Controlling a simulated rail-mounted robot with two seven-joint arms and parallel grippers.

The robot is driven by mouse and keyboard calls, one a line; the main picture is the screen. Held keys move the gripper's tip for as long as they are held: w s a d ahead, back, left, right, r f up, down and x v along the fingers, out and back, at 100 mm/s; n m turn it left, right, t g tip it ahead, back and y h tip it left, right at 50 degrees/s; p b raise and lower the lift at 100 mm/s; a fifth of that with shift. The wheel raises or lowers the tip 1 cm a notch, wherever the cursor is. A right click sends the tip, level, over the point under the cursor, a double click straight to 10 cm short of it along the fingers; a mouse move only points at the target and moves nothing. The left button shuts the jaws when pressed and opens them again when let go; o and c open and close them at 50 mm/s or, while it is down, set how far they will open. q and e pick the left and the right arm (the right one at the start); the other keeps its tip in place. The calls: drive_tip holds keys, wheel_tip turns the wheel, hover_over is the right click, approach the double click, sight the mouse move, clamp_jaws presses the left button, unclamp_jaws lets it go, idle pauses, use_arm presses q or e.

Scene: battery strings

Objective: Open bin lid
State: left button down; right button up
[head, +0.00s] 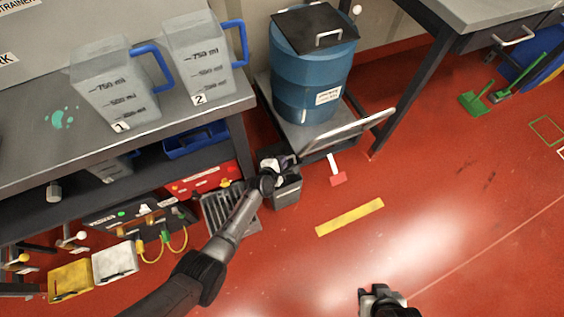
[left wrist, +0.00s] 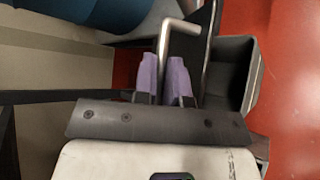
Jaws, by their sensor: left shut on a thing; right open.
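A small dark grey bin (head: 286,191) stands on the floor beside the trolley in the head view. My left gripper (head: 284,161) is at its top. In the left wrist view, the purple fingers of my left gripper (left wrist: 166,78) are shut on a bent metal lid handle (left wrist: 170,40). A dark panel, seemingly the bin lid (left wrist: 209,40), stands nearly edge-on beside the fingers. To its right the grey bin (left wrist: 246,72) shows part of its open inside. My right gripper (head: 383,296) is open and empty over the floor, low in the head view.
A blue drum (head: 311,75) with a black handled lid stands on a trolley (head: 310,139) behind the bin. A workbench (head: 215,98) with two jugs is at the left. A slotted grey crate (head: 232,212) sits left of the bin.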

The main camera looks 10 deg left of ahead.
use_arm(q)
drive_tip(key=c, duration=1.2)
unclamp_jaws()
drive_tip(key=shift+s+a+r+p, duration=0.1)
drive_tip(key=shift+s+r+p, duration=0.3)
drive_tip(key=shift+p, duration=0.15)
drive_tip(key=p+v, duration=0.7)
drive_tip(key=v, duration=0.6)
drive_tip(key=shift+f+p, duration=0.2)
drive_tip(key=shift+p, duration=0.2)
